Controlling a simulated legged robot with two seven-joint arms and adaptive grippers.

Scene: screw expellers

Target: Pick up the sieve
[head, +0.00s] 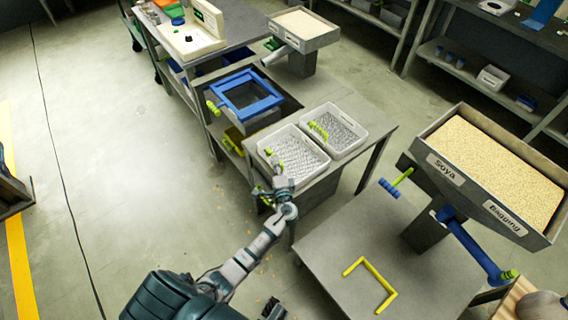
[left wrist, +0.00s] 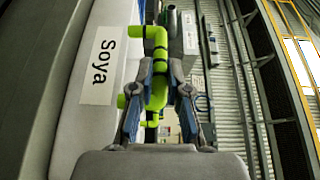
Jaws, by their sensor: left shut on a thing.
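Two white trays with grey mesh-like insides and yellow-green handles sit on the grey table; the near one (head: 312,165) and the far one (head: 349,138) seem to be the sieves. My left gripper (head: 276,186) is at the near tray's front left corner. In the left wrist view its fingers (left wrist: 158,92) are shut on a yellow-green handle (left wrist: 155,42). A pale wall with a "Soya" label (left wrist: 104,66) is close beside it on the left. Whether the tray is lifted cannot be told. A dark part at the bottom edge may be my right gripper (head: 272,311); its jaws are unclear.
A blue square frame (head: 227,86) with a yellow-green handle stands behind the trays. A large hopper of pale grain (head: 443,172) labelled "Soya" and "Bagging" stands right, above a grey table (head: 338,238) with a yellow bracket (head: 381,275).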

